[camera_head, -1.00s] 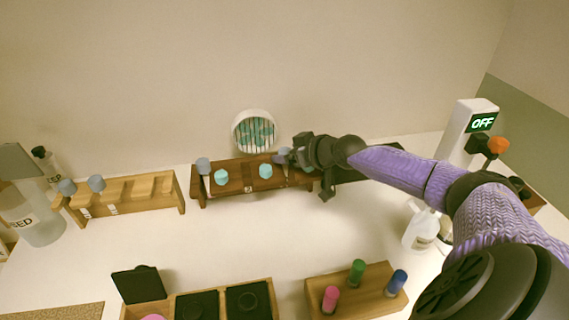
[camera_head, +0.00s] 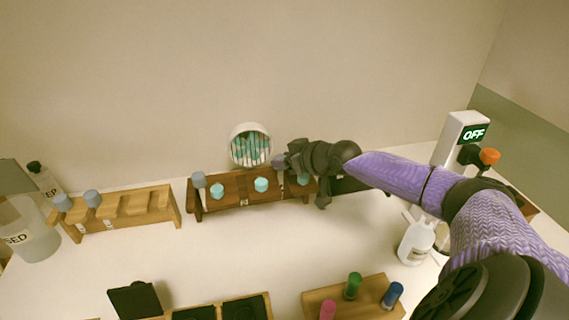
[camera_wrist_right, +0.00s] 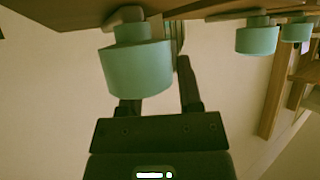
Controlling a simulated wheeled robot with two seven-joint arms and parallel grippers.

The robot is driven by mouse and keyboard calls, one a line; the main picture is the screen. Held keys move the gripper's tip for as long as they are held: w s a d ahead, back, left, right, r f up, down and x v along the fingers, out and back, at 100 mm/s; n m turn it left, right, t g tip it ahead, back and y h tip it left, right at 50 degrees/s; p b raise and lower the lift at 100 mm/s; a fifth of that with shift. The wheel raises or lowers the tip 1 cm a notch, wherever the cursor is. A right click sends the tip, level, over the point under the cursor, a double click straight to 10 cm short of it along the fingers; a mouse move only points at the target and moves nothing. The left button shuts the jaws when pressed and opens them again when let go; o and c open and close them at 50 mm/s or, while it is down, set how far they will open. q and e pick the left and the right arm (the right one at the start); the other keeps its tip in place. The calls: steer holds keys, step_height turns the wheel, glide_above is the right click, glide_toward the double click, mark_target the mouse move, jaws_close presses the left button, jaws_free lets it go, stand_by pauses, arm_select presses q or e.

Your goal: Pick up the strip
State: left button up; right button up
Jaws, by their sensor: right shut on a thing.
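Several thin teal and white strips (camera_head: 247,151) stand in a round white cup (camera_head: 235,135) behind the dark wooden rack. My right gripper (camera_head: 281,161) is at the rear right of that rack, to the right of the cup. It is shut on a small grey-blue capped thing (camera_head: 276,162), partly hidden by the fingers. In the right wrist view, a large teal cap (camera_wrist_right: 137,70) covers part of the fingers (camera_wrist_right: 160,85) and hides what they hold. My left gripper is not in view.
The dark rack (camera_head: 235,201) holds bottles with teal caps (camera_head: 261,185) and a grey cap (camera_head: 198,180). A lighter rack (camera_head: 150,212) is at left. A white pump bottle (camera_head: 416,242) stands at right. The middle counter is clear.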

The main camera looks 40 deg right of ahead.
step_height(320, 180, up, 16)
steer(key=p, duration=0.3)
steer(key=shift+r, duration=0.2)
stand_by(1.0)
stand_by(0.3)
